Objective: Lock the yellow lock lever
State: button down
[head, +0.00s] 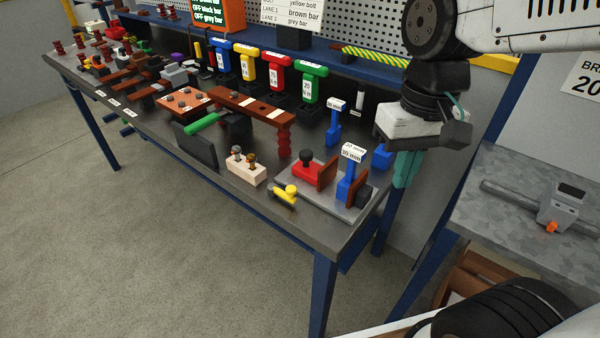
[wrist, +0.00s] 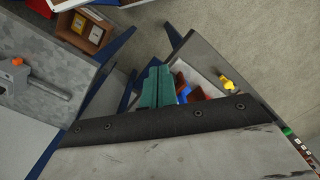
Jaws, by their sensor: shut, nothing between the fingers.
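The yellow lever (head: 285,194) with a rounded knob sits near the front edge of the dark workbench, just left of a grey base plate (head: 325,205). In the wrist view the yellow lever (wrist: 228,84) shows right of my fingers. Whether it is locked I cannot tell. My gripper (head: 403,170), with teal fingers, hangs past the right end of the bench in the head view, clear of the lever. In the wrist view my gripper (wrist: 155,88) has its fingers together and empty. My wrist housing hides part of the bench.
The plate carries a red block (head: 306,171) and a blue upright post (head: 348,182). A beige block (head: 244,168) with knobs stands left of the lever. Several coloured T-handles line the back. A grey side table (head: 490,215) with a clamp-like device (head: 557,208) stands right.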

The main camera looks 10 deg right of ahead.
jog(key=w+a+m+y, duration=0.1)
jog(key=w+a+m, duration=0.4)
jog(key=w, duration=0.3)
jog(key=w+a+f+m, duration=0.1)
jog(key=w+a+m, duration=0.4)
jog(key=w+m, duration=0.1)
jog(key=shift+w+a+m+g+y, duration=0.3)
jog(key=shift+w+m+g+y, duration=0.1)
jog(key=shift+w, duration=0.45)
jog(key=shift+f, duration=0.1)
send_over(282, 190)
jog(key=s+d, duration=0.1)
jog(key=d, duration=0.3)
notch_tip(282, 190, down, 10)
jog(key=shift+d+r, duration=0.1)
